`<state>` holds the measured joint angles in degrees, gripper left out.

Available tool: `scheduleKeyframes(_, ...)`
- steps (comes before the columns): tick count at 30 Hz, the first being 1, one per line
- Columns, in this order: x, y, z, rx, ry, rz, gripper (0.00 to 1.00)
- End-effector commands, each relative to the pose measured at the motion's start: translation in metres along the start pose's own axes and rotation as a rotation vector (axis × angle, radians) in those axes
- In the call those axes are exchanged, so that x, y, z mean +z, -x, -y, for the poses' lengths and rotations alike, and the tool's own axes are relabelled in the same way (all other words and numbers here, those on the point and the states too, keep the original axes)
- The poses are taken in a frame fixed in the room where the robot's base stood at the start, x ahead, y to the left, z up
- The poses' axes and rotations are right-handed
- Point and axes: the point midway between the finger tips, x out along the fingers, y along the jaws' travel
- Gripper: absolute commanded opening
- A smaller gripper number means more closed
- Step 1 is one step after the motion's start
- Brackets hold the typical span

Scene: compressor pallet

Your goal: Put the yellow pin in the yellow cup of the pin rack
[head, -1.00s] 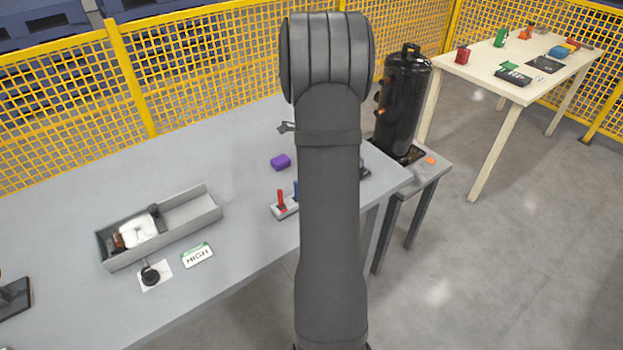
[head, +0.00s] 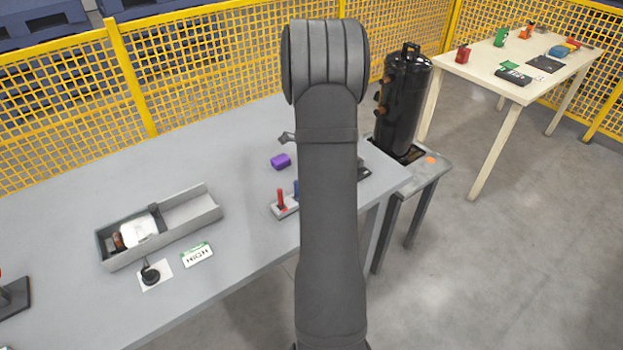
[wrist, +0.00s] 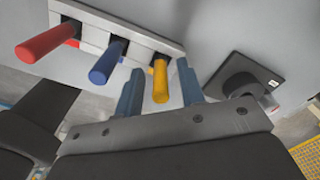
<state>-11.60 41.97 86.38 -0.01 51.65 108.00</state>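The pin rack (wrist: 95,18) is a pale block holding a red pin (wrist: 47,44), a blue pin (wrist: 108,62) and a yellow pin (wrist: 160,82) in a row in the wrist view. The yellow pin's far end is at the dark cup in the rack's end place; how deep it sits cannot be told. My gripper (wrist: 160,70) is open, one finger on each side of the yellow pin, with visible gaps. In the head view, the rack (head: 287,210) shows its red and blue pins; my arm hides the yellow pin and gripper.
A dark square plate with a round post (wrist: 245,85) stands beside the rack. A purple block (head: 281,161), a grey tray (head: 208,212) and a HIGH sign (head: 198,255) lie on the grey table. A black tank (head: 402,105) stands beyond my arm.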

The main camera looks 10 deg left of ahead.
Motion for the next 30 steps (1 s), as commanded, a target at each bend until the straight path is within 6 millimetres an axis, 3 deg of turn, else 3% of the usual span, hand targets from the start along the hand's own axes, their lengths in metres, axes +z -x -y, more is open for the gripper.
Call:
scheduleKeyframes(5, 0.000, 0.015, 0.001, -0.002, 0.000, 0.001, 0.36)
scheduleKeyframes(18, 0.000, 0.103, 0.001, -0.003, 0.000, 0.001, 0.36)
scheduleKeyframes(24, 0.000, 0.121, 0.000, -0.001, 0.000, 0.000, 0.36)
scheduleKeyframes(30, 0.000, 0.123, 0.000, 0.000, 0.000, 0.000, 0.36)
